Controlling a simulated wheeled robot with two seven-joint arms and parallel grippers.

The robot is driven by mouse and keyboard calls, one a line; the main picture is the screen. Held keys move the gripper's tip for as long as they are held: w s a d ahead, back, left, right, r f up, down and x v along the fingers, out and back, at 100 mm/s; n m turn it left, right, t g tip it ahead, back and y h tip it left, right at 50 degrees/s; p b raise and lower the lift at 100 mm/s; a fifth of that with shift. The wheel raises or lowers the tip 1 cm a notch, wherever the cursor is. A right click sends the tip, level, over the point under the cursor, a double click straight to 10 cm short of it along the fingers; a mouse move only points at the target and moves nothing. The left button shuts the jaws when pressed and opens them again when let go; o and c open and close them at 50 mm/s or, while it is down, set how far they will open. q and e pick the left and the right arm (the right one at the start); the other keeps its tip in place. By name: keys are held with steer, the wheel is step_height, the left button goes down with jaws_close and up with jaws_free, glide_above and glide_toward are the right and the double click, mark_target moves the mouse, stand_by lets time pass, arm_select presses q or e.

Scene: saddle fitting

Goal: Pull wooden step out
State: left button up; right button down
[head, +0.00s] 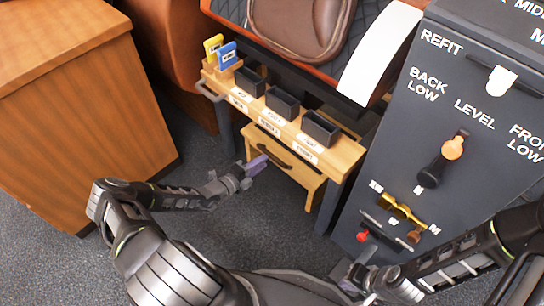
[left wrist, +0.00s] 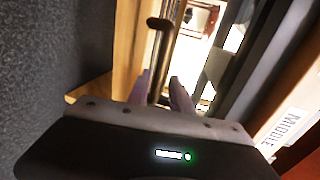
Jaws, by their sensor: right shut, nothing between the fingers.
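The wooden step (head: 284,166) stands under the small wooden table in the head view, with a dark bar handle (head: 290,161) on its front. My left gripper (head: 262,160) is at the left end of the step's front, close to the handle. In the left wrist view its two purple fingers (left wrist: 163,85) are apart, and the dark handle (left wrist: 160,45) runs ahead of and between them. I cannot tell whether they touch it. My right gripper (head: 352,274) is low in front of the grey panel, shut and empty.
The wooden table (head: 345,150) holds several black bins and blue and yellow cards (head: 227,55). The grey panel (head: 400,150) with levers and knobs stands close on the right. A wooden cabinet (head: 85,110) stands on the left. Grey carpet (head: 235,225) in front of the step is free.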

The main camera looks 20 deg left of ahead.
mark_target(270, 156)
arm_select(q)
steer(key=b+x, duration=0.1)
steer(key=x, duration=0.4)
steer(key=shift+f, duration=0.15)
steer(key=shift+w+d, duration=0.15)
steer(key=shift+w, duration=0.3)
steer(key=shift+c, duration=0.3)
jaws_close()
stand_by(0.5)
